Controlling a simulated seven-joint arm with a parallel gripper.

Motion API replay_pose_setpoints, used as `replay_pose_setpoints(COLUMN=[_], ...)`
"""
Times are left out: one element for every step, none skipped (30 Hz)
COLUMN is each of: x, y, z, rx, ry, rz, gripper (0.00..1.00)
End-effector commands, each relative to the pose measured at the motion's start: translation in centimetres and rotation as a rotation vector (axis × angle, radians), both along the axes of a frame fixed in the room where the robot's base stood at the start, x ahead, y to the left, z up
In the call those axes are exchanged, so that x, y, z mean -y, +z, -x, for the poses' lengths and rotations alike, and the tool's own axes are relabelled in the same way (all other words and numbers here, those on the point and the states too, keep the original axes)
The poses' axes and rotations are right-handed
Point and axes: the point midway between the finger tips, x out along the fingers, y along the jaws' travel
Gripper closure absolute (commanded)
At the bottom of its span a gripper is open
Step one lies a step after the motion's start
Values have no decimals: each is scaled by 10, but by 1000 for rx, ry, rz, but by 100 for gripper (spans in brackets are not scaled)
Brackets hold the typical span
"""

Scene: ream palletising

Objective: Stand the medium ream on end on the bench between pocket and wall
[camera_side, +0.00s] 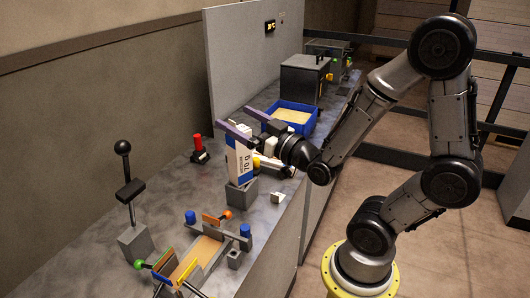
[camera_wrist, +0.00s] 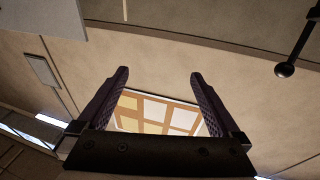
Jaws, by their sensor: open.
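A white ream with a blue band and "70 g" lettering (camera_side: 239,160) stands on end, slightly tilted, at a grey block (camera_side: 241,190) on the bench (camera_side: 170,192). I cannot tell whether it sits in or on the block. My gripper (camera_side: 243,130) is beside the ream's upper part in the side view and reaches toward the wall (camera_side: 100,90). In the wrist view its two dark purple fingers (camera_wrist: 158,82) are spread wide, with no ream recognisable between them. A tiled tan and white panel (camera_wrist: 155,113) shows beyond the fingers.
A red-topped device (camera_side: 198,148) and a black-knobbed lever (camera_side: 124,148) stand near the wall. A fixture with blue knobs (camera_side: 205,245) is in the foreground. A blue bin (camera_side: 310,127), a dark box (camera_side: 303,80) and a grey partition (camera_side: 238,60) are farther back. Bench near the red-topped device is bare.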

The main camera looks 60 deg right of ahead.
Motion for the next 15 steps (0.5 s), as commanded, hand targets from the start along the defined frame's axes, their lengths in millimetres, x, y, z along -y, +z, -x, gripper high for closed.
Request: replay_pose_setpoints(x=[8, 12, 17, 21, 25, 29, 32, 33, 36, 38, 39, 42, 44, 45, 47], y=[-15, -22, -33, -43, -54, -67, -75, -82, -91, -96, -100, -103, -104, -104, -103], z=[5, 9, 14, 19, 24, 28, 30, 33, 35, 37, 39, 40, 39, 39, 37], rx=[-1, 2, -2, -12, -29, -55, -78, -99, -122, -136, -147, -157, -159, -158, -157], ry=[-26, -40, -61, -77, -93, -110, -118, -126, -136, -143, -150, -159, -164, -167, -169], rz=[1, 1, 1, -2, -6, -14, -21, -27, -34, -39, -43, -47, -47, -47, -47], gripper=[0, 0, 0, 0, 0, 0, 0, 0, 0, 0, 0, 0, 0, 0, 0])
